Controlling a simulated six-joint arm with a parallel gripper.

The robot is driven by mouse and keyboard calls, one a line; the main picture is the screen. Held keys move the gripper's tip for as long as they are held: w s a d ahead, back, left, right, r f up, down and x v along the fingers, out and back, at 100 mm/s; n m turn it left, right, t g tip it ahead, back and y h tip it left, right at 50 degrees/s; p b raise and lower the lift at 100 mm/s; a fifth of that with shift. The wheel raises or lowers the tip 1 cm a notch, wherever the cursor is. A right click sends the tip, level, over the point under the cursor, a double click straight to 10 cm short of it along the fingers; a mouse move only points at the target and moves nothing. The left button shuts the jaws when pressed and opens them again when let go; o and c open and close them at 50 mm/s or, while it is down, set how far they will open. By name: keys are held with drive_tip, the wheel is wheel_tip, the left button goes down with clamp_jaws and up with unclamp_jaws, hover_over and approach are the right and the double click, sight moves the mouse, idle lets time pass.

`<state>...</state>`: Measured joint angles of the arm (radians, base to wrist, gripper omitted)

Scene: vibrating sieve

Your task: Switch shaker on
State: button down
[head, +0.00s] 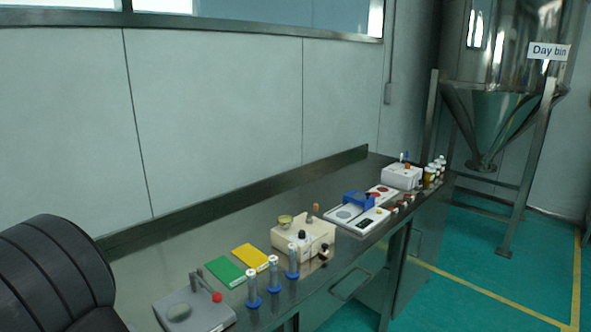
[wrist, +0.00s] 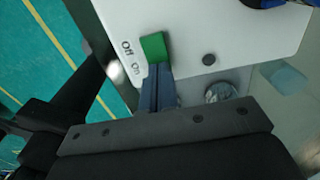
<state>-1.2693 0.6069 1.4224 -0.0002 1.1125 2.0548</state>
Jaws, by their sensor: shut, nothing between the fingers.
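In the wrist view, a white housing (wrist: 225,30) carries a green switch block (wrist: 153,47) near its edge. The printed words "Off" (wrist: 127,47) and "On" (wrist: 136,68) stand to the left of the switch, "Off" above "On". My gripper (wrist: 157,68) is shut and empty. Its fingertips are at the near edge of the green block; I cannot tell whether they touch it. The fingers hide the surface just below the switch. In the head view my gripper cannot be made out, and I cannot tell for certain which bench device is the shaker.
In the head view, a long dark bench (head: 180,255) holds a beige device (head: 303,238), a white device with a blue part (head: 345,217), a white box (head: 402,177), green (head: 226,271) and yellow (head: 250,257) cards and several blue-based tubes. A grey wall backs it; open floor lies right.

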drive_tip(key=shift+r, duration=3.45)
drive_tip(key=shift+f, duration=3.5)
